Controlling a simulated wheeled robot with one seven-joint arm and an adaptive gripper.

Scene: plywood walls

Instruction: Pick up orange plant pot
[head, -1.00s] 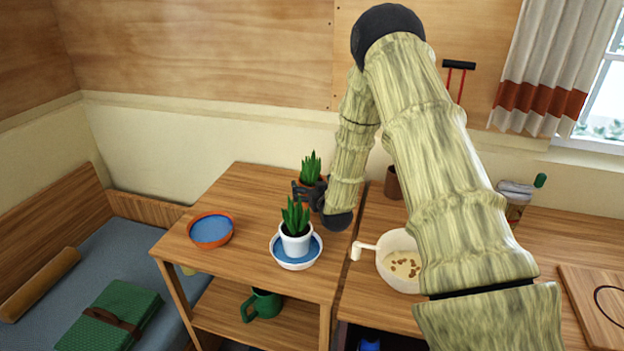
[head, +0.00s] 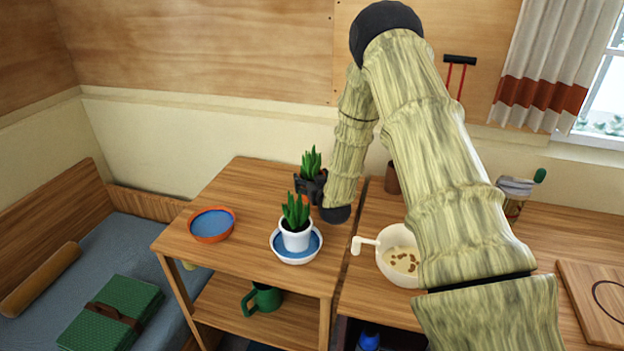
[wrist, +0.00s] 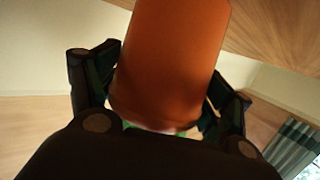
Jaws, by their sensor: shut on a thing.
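The orange plant pot (wrist: 172,60) fills the middle of the wrist view, between the two dark fingers of my gripper (wrist: 160,100). My gripper is shut on it. In the head view my gripper (head: 311,187) covers most of the pot, and the green leaves (head: 311,161) of its plant stand upright above the fingers. The pot is at the back right of the wooden shelf table (head: 255,185). I cannot tell whether its base touches the table top.
A white potted plant (head: 296,233) stands in a blue-and-white dish (head: 312,250) just in front of my gripper. An orange-rimmed blue dish (head: 211,224) is at the left. A brown cup (head: 392,178) and a cream pan (head: 388,272) stand to the right.

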